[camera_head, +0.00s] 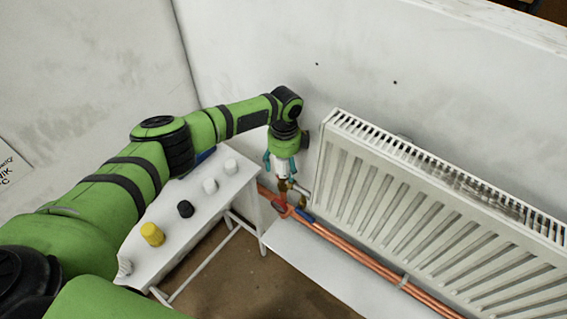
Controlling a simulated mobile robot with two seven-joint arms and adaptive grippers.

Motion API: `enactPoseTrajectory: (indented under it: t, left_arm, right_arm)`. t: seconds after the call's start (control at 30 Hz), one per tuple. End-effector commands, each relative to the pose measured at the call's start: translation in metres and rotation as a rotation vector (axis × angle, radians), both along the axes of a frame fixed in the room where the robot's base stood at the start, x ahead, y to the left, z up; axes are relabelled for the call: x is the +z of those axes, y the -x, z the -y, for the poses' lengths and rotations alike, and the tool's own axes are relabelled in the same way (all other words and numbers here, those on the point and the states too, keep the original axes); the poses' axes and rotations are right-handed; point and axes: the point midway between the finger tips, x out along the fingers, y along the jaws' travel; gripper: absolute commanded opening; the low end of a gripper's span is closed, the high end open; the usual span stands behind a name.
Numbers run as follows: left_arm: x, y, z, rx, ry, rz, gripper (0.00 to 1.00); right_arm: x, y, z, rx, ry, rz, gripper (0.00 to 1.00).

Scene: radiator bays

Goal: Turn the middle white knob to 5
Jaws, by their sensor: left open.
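A white knob (282,172) sits on the brass valve (285,186) at the radiator's lower left end. My left gripper (280,163) points down over this knob. Its teal fingers are open, one on each side of the knob; I cannot tell whether they touch it. The top of the knob is hidden by the gripper, and its numbers are too small to read. My right gripper is not in view.
A white bench (168,210) on the left holds loose caps: a white one (231,166), another white one (210,185), a black one (185,209), a yellow one (152,234) and a pale one (124,266). The radiator (420,210) and copper pipes (345,247) lie right of my gripper.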

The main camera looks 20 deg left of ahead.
Motion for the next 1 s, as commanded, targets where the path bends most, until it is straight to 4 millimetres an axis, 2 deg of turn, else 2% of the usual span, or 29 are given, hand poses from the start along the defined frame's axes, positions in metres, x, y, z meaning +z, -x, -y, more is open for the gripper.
enactPoseTrajectory:
  t: [0.1, 0.17, 0.2, 0.23, 0.27, 0.67, 1.0]
  left_arm:
    - [0.000, 0.000, 0.000, 0.000, 0.000, -0.001, 0.69]
    - [0.000, 0.000, 0.000, 0.000, 0.000, -0.001, 0.45]
    - [0.000, 0.000, 0.000, 0.000, 0.000, -0.001, 0.29]
    - [0.000, 0.000, 0.000, 0.000, 0.000, -0.001, 0.17]
    - [0.000, 0.000, 0.000, 0.000, 0.000, -0.001, 0.12]
    - [-0.001, 0.001, 0.000, 0.040, -0.001, -0.003, 0.12]
    - [0.000, 0.002, 0.000, 0.263, 0.001, -0.005, 0.12]
  right_arm:
    - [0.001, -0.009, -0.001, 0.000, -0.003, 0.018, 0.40]
    - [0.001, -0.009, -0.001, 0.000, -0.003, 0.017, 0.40]
    - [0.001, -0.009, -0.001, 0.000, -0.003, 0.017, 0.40]
    - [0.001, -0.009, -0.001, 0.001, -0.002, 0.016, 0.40]
    - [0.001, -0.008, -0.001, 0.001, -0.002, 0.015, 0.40]
    - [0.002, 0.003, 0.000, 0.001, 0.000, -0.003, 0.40]
    - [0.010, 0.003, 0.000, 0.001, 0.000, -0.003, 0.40]
